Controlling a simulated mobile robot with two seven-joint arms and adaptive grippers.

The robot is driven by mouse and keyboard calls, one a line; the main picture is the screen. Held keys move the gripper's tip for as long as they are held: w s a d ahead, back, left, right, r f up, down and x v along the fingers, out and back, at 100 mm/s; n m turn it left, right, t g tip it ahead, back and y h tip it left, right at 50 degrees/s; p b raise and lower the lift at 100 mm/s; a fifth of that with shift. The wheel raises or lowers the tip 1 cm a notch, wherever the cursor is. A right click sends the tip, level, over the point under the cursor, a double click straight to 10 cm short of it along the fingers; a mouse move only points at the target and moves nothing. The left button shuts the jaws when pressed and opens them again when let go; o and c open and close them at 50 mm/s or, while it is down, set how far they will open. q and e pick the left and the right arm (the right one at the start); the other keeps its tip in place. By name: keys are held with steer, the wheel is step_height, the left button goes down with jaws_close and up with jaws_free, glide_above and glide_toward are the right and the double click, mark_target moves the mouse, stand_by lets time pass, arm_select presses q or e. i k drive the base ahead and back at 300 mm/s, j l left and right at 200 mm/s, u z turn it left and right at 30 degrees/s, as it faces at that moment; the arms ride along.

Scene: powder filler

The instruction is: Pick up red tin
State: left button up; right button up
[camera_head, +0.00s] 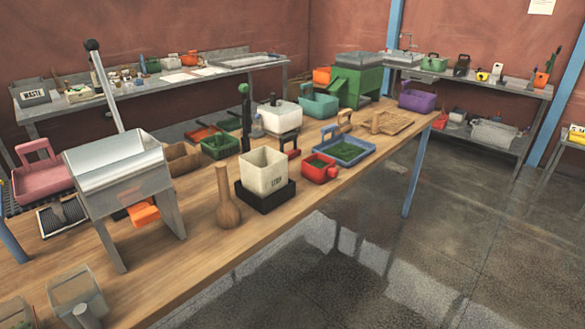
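A small red tin (320,168) with green contents stands on the wooden workbench (280,225), near its front edge. A short red part sticks out at its lower right side. It sits just right of a cream box on a black base (264,196) and in front of a blue tray (345,150) with green contents. Nothing covers its front side. Neither of my grippers is in view.
A wooden pestle-like piece (228,198) stands left of the cream box. A metal hopper (118,175) stands further left. A green machine (357,82) and a purple bin (417,101) are at the far end. The floor (400,260) in front is clear.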

mark_target(318, 168)
steer(key=i+l+u, duration=0.15)
steer(key=l+u, duration=0.2)
steer(key=i+l+u, duration=0.1)
steer(key=l+u, duration=0.2)
steer(key=l, duration=0.25)
steer(key=l+u, duration=0.25)
steer(key=l, duration=0.8)
steer(key=i+l, duration=0.1)
steer(key=l, duration=1)
steer(key=i+l+u, duration=0.1)
steer(key=l, duration=0.95)
